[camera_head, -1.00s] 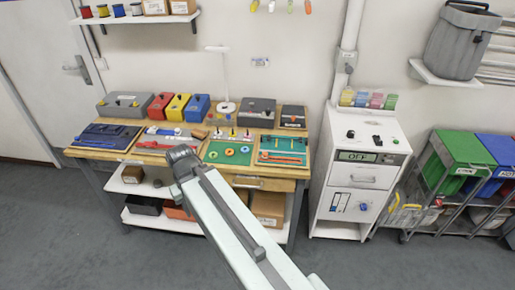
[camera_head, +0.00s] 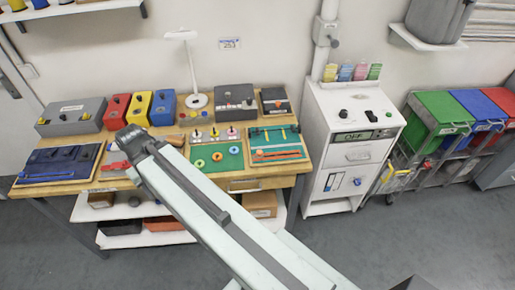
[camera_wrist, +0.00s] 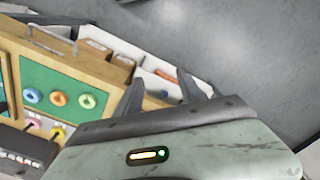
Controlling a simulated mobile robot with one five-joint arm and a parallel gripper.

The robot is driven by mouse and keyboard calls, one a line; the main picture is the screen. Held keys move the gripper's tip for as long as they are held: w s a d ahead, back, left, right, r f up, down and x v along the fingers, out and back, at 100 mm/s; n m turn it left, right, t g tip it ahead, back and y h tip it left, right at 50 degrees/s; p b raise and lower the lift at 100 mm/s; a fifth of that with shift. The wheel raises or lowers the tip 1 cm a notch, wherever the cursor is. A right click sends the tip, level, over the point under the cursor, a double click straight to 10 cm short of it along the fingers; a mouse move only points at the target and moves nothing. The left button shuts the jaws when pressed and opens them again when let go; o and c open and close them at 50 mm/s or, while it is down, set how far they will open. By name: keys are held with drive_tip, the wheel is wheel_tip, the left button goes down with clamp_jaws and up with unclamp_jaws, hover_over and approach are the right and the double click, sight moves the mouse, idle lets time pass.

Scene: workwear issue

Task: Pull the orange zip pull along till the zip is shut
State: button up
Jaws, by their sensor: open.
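A teal board (camera_head: 291,155) lies at the right of the workbench in the head view. It bears a small orange piece (camera_head: 259,154) and orange-red strips. At this size I cannot tell which is the zip pull, or how far the zip is shut. My gripper (camera_head: 131,135) appears in front of the bench's middle, between the two. In the wrist view my gripper (camera_wrist: 160,92) is open, with nothing between its fingers.
A green board (camera_head: 228,165) with coloured rings lies left of the teal board. Grey, red, yellow and blue boxes and a lamp (camera_head: 197,100) stand behind. A white cabinet (camera_head: 349,150) stands right of the bench, then lidded bins (camera_head: 448,109). The floor in front is clear.

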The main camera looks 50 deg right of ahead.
drive_tip(key=d+n+y, duration=0.1)
drive_tip(key=d, duration=1.2)
drive_tip(key=n+t+y, duration=0.1)
drive_tip(key=n+t, duration=0.3)
approach(260, 152)
drive_tip(key=b+x, duration=0.7)
drive_tip(key=shift+d+f, duration=0.1)
drive_tip(key=shift+f, duration=0.2)
drive_tip(key=shift+w+f, duration=0.2)
drive_tip(key=shift+f, duration=0.05)
drive_tip(key=shift+r, duration=0.1)
clamp_jaws()
